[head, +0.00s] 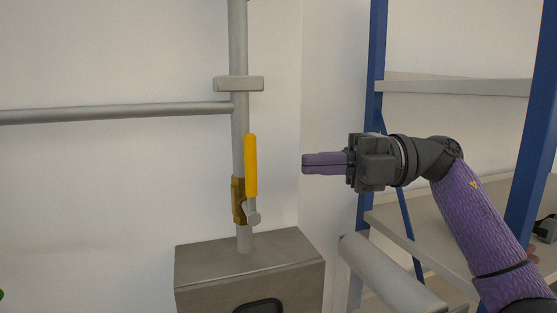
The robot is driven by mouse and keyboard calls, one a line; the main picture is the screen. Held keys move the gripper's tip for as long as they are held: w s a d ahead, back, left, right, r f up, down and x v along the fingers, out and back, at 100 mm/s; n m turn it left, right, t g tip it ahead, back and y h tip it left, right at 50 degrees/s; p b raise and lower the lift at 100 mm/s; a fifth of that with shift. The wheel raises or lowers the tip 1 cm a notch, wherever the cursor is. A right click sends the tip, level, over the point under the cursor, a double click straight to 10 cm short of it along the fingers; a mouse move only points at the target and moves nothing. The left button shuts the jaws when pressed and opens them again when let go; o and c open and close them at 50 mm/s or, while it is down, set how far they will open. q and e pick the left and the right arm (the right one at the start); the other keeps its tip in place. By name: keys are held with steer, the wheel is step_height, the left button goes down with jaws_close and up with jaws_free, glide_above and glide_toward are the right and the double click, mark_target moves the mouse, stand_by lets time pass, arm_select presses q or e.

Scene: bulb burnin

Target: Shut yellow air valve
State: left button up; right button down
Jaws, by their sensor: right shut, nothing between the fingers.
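The yellow air valve handle (251,165) points upward, in line with the grey vertical pipe (239,55). It joins a brass valve body (238,200) low on that pipe. My right gripper (305,163) is shut and empty. Its purple fingers point left toward the yellow handle at about the handle's height in the picture, with a visible gap to the right of it. I cannot tell the difference in depth. My left gripper is not in view.
A grey horizontal pipe (115,113) runs left from the vertical pipe. A metal box (250,268) stands below the valve. A blue-framed shelf rack (376,60) stands on the right, behind my right arm. A grey cylinder (390,275) lies at lower right.

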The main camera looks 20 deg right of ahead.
mark_target(249, 177)
steer(key=a, duration=0.3)
steer(key=w+a+p, duration=0.1)
steer(key=a, duration=0.1)
steer(key=shift+a, duration=0.1)
